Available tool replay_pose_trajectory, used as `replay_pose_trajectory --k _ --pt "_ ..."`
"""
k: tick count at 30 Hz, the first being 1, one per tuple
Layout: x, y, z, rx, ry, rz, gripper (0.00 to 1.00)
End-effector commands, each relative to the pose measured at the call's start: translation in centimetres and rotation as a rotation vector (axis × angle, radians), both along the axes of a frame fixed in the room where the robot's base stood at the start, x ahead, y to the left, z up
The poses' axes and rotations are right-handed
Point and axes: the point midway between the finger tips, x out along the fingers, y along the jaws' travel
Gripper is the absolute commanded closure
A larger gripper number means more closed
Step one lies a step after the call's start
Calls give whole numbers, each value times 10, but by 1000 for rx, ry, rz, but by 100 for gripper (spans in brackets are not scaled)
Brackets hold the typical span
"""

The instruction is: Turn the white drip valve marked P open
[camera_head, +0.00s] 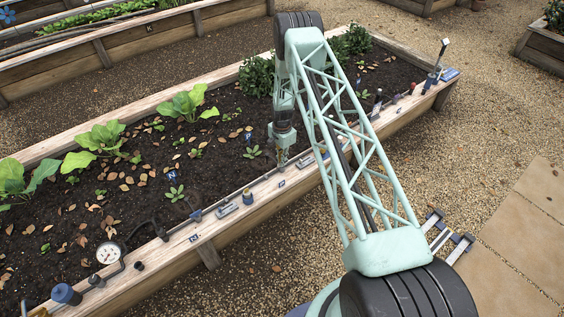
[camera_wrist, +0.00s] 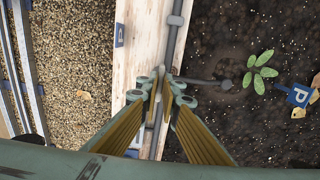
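My gripper (camera_head: 281,158) points down at the near edge board of the planted bed, over the drip line. In the wrist view its two yellow-lined fingers (camera_wrist: 161,97) come close together, with a narrow gap. The white drip valve (camera_wrist: 161,71) shows as a small pale piece on the dark pipe, between and just beyond the fingertips. Whether the fingers touch it cannot be told, and the fingers partly hide it. A blue P label (camera_wrist: 120,35) is on the board beside it. A blue P tag (camera_wrist: 299,95) stands in the soil by a seedling (camera_wrist: 259,70).
The board carries other fittings: a pressure gauge (camera_head: 108,253), a blue cylinder (camera_head: 66,294), a grey block (camera_head: 227,209) and an upright lever (camera_head: 438,57) at the far right end. Leafy plants (camera_head: 187,103) grow in the soil. Gravel (camera_head: 250,270) lies clear in front.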

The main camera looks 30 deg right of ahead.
Motion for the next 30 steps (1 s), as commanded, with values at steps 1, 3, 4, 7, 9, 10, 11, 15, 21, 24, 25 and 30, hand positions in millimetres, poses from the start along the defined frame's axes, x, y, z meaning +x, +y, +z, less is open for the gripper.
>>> replay_pose_trajectory --k 1,3,4,7,9,10,11,15,21,24,25,30 --pt "0 0 -1 0 1 7 100" --pt "0 0 -1 0 1 21 100" --pt "0 0 -1 0 1 28 100" --pt "0 0 -1 0 1 62 100" --pt "0 0 -2 0 1 93 100" --pt "0 0 -2 0 1 109 100" --pt "0 0 -2 0 1 125 100" --pt "0 0 -2 0 1 214 100" --pt "0 0 -2 0 1 365 100" --pt "0 0 -2 1 1 444 100" --pt "-1 0 -3 1 1 469 100" --pt "0 0 -2 0 1 603 100"
